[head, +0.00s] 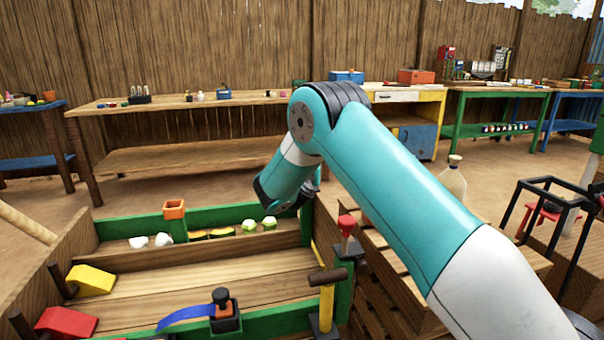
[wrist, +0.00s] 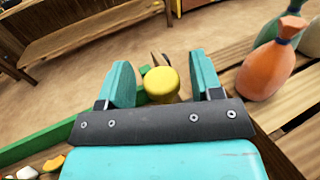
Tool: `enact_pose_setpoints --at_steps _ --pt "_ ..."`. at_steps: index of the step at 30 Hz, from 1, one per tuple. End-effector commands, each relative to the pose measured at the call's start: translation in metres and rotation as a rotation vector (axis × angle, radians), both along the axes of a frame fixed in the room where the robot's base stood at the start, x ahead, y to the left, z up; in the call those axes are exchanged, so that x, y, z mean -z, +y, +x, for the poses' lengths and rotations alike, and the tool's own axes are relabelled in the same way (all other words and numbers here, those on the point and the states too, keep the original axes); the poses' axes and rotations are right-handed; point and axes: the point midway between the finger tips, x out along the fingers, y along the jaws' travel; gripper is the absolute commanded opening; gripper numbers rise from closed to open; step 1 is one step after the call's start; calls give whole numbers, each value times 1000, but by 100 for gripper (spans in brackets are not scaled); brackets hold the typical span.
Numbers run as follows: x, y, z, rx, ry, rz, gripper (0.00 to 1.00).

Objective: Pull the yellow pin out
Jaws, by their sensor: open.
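The yellow pin (wrist: 162,84) shows in the wrist view as a round yellow knob between the two teal fingers of my gripper (wrist: 163,80). The gripper is open, with a visible gap on each side of the knob, wider on the right. Whether the knob lies fully between the fingertips in depth, I cannot tell. In the head view my gripper (head: 300,198) is at the back right corner of the green-framed tray, largely behind my arm. I cannot make out the pin there.
The green-framed tray (head: 222,212) holds several small pieces. A red-topped peg (head: 347,226) and a brown T-handle (head: 327,277) stand at its right side. In the wrist view an orange bottle (wrist: 268,68) stands on slats right of the gripper. A bench (head: 190,105) is behind.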

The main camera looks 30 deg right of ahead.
Motion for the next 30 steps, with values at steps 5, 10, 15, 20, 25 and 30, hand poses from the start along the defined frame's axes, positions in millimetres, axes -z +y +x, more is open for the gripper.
enact_pose_setpoints --at_steps 5,10,15,20,25,30 --pt "1 22 -24 -5 4 -2 60" --pt "1 50 -59 -7 4 -2 60" --pt "0 77 -93 -8 2 -3 60" --pt "4 94 -116 -4 -6 0 60" --pt "2 103 -128 -3 -6 -1 60" --pt "0 105 -132 0 -4 -2 60"
